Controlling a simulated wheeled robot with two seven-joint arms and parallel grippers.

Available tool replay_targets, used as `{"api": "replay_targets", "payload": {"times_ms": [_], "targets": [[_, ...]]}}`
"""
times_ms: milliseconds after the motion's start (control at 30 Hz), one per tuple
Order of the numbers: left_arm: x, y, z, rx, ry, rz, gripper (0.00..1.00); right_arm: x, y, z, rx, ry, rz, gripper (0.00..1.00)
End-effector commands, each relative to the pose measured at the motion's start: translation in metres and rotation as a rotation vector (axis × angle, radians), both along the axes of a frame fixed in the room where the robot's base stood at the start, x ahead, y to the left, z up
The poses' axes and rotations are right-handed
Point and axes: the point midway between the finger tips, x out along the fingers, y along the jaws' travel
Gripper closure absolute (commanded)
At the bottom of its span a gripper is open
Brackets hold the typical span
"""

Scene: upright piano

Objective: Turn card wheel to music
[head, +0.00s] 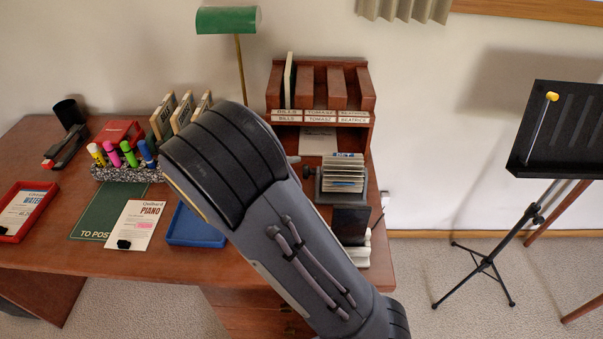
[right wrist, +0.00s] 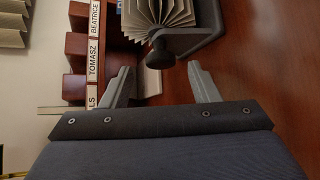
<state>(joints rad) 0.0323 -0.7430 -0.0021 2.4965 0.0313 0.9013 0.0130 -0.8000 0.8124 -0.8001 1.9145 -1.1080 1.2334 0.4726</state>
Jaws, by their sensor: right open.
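The card wheel (head: 343,173), a rotary file with fanned cards in a grey frame, stands on the right of the desk in the head view. The right wrist view shows its cards (right wrist: 165,12) and dark side knob (right wrist: 160,55) close up. My right gripper (right wrist: 159,68) is open, its fingers spread to either side of the knob's line, with the knob at about fingertip level. I cannot tell if they touch. In the head view my right forearm hides most of that gripper. My left gripper is not in view.
A red-brown sorter (head: 320,92) with name labels stands behind the card wheel. A green lamp (head: 228,20), a pen holder (head: 125,170), a blue tray (head: 195,228) and a red tray (head: 12,237) are on the desk (head: 60,258). A music stand (head: 560,130) stands at right.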

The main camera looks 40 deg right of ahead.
Motion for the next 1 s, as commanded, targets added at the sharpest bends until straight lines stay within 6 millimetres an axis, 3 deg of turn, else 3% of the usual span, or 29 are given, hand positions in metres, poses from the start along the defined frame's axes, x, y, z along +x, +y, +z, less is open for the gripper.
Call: {"api": "replay_targets", "payload": {"times_ms": [233, 567, 900, 1000], "targets": [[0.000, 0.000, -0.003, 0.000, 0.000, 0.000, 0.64, 0.000, -0.028, -0.011, 0.001, 0.002, -0.002, 0.45], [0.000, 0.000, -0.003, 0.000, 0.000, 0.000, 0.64, 0.000, -0.032, -0.012, 0.003, 0.001, 0.000, 0.45], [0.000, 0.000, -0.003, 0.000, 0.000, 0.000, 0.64, 0.000, -0.031, -0.012, 0.004, 0.001, 0.000, 0.88], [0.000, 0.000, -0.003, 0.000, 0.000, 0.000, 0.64, 0.000, -0.031, -0.012, 0.005, 0.002, 0.000, 0.88]]}}
